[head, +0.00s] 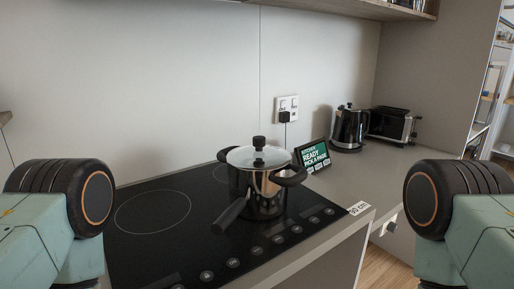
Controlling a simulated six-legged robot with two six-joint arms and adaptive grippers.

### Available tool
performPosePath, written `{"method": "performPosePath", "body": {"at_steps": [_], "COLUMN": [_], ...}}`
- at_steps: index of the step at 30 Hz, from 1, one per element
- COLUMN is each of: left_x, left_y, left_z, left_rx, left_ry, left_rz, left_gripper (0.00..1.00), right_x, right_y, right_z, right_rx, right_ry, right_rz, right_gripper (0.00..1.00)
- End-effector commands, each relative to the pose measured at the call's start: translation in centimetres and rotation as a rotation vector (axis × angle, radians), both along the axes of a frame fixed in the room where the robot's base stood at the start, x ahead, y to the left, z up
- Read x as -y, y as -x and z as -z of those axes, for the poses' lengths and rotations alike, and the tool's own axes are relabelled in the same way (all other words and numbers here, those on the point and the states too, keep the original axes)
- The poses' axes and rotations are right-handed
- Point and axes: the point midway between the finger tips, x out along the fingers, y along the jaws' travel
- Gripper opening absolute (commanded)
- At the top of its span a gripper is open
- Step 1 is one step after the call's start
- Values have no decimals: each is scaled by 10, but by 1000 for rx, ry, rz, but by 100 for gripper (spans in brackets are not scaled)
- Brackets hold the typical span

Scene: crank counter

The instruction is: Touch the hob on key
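The black glass hob (130,247) is set in the counter at the middle of the head view. A row of round touch keys runs along its near right edge. One key in the lower part of the row seems to read "ON" (233,262), but the print is too small to be sure. A steel pot (262,200) with a glass lid and dark handles stands on the hob, behind the row. A dark handle (231,215) sticks out toward the keys. Both my arms show at the lower left and right edges, but neither gripper's fingers are in view.
A small screen (314,156) with green and white text stands behind the pot. A kettle (349,128) and a toaster (391,125) stand at the back right. A socket with a plug (287,108) is on the wall. The hob's left part is clear.

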Motion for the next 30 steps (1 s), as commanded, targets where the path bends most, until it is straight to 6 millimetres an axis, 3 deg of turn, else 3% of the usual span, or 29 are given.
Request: {"method": "performPosePath", "body": {"at_steps": [12, 30], "left_x": [0, 0], "left_y": [0, 0], "left_z": [0, 0], "left_rx": [0, 0], "left_ry": [0, 0], "left_rz": [0, 0], "left_gripper": [0, 0], "right_x": [0, 0], "right_y": [0, 0], "right_z": [0, 0], "right_rx": [0, 0], "right_ry": [0, 0], "right_rz": [0, 0], "right_gripper": [0, 0]}}
